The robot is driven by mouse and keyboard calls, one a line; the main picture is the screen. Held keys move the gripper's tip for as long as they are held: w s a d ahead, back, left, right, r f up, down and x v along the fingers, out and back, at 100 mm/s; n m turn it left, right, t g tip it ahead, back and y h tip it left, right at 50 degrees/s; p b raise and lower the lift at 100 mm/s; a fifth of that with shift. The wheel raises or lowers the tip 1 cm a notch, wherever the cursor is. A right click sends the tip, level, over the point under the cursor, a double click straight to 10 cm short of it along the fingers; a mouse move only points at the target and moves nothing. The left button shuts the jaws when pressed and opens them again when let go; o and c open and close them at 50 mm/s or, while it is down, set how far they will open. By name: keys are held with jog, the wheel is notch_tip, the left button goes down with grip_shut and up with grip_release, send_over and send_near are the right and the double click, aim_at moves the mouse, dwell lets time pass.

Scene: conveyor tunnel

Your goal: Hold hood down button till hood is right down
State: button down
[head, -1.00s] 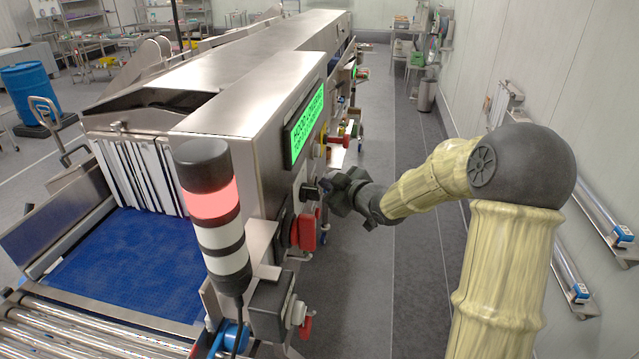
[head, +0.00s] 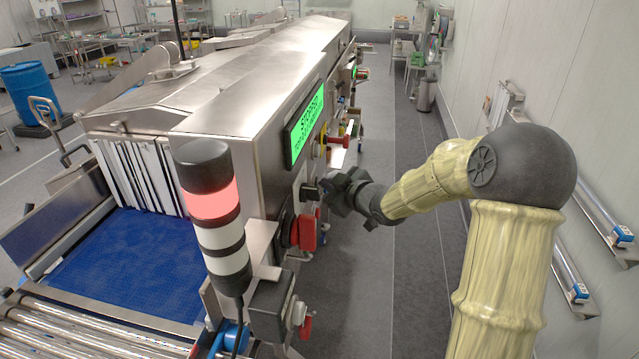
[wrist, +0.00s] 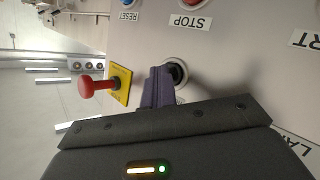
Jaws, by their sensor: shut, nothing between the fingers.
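The hood (head: 130,97) of the steel conveyor tunnel lies down at the top of the tunnel in the head view, with no dark gap under its near edge. The green screen (head: 307,124) on the side panel reads "STOPPED" with a smaller line I cannot read. My gripper (head: 327,187) is at the panel, shut and empty. In the wrist view my closed fingers (wrist: 160,88) reach a round black button (wrist: 177,73) with a pale ring. The fingers partly cover it, and I cannot tell whether they press it. Its label is hidden.
The wrist view shows a red STOP button (wrist: 190,2), a blue RESET button (wrist: 129,4) and a red mushroom knob (wrist: 88,86) on a yellow plate. A signal tower (head: 212,200) glows red nearby. A red switch (head: 304,232) sits below my gripper. The aisle floor (head: 400,290) is clear.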

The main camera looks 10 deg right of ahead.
jog(key=shift+s+d+p, duration=0.25)
jog(key=shift+d+p, duration=0.1)
jog(key=shift+d, duration=0.5)
jog(key=d, duration=0.1)
jog(key=s+d+p, duration=0.1)
jog(key=d, duration=0.1)
jog(key=d+p, duration=0.1)
jog(key=shift+s+d, duration=0.3)
jog(key=shift+d, duration=0.1)
jog(key=shift+f, duration=0.1)
dwell(0.4)
jog(key=s+a+f+m+g+h+b, duration=0.1)
jog(key=s+f+m+g+h+b, duration=0.2)
jog(key=s, duration=1.1)
jog(key=s+f+m+g+h+b, duration=0.2)
jog(key=s+f+m+g+h, duration=0.2)
jog(key=s+f+m+g, duration=0.3)
jog(key=s+f+m, duration=0.1)
jog(key=s+f, duration=0.2)
jog(key=s, duration=0.4)
jog(key=shift+a+b, duration=0.4)
